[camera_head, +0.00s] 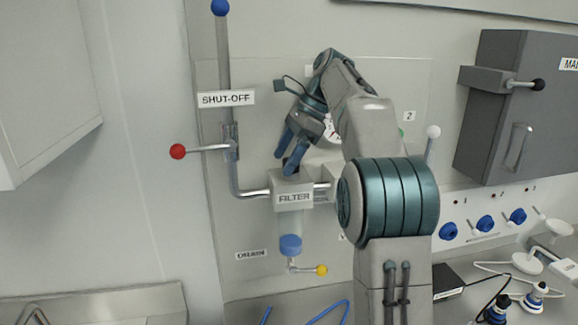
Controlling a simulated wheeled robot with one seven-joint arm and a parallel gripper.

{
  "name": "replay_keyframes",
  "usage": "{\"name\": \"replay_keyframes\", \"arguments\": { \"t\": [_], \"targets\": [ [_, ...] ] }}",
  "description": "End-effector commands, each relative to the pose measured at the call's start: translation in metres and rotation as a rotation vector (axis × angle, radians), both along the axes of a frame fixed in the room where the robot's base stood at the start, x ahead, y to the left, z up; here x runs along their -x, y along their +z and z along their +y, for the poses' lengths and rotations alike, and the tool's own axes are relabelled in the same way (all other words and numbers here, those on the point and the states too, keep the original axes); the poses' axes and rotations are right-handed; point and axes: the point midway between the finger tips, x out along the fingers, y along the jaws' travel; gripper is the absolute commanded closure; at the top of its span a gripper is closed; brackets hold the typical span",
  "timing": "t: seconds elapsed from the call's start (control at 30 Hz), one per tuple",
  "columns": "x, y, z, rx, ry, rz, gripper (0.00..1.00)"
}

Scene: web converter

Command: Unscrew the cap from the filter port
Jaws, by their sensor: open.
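The filter housing (293,196) is a grey box labelled FILTER, fixed to the wall panel in line with a grey pipe. A small dark piece (287,165) shows at its top between my fingertips; I cannot tell if it is the cap or where the port is. My gripper (286,164) points down from above with blue fingers, open. Its fingertips are just over the housing's top, the right one close to or against it. I cannot tell whether either finger touches the cap. Below the housing hangs a clear bowl with a blue lower end (290,244).
A shut-off lever with a red knob (178,152) sticks out left of the pipe. A yellow-knobbed drain valve (321,270) is below the bowl. My arm hides the panel to the right. A dark grey cabinet (510,110) hangs at right; cables and connectors (535,298) lie below.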

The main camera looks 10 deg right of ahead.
Motion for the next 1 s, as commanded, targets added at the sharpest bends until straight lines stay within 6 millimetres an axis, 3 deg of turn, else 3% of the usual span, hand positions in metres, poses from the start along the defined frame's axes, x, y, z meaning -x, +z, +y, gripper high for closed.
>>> {"name": "replay_keyframes", "arguments": {
  "t": [0.27, 0.53, 0.87, 1.0],
  "targets": [
    [0.0003, -0.0008, -0.0044, 0.003, -0.027, 0.002, 0.23],
    [0.0010, -0.0004, -0.0038, 0.003, -0.256, 0.003, 0.23],
    [0.0006, -0.0009, -0.0036, 0.003, -0.293, 0.004, 0.23],
    [0.0020, -0.0002, -0.0035, 0.003, -0.425, 0.004, 0.23]
  ]
}}
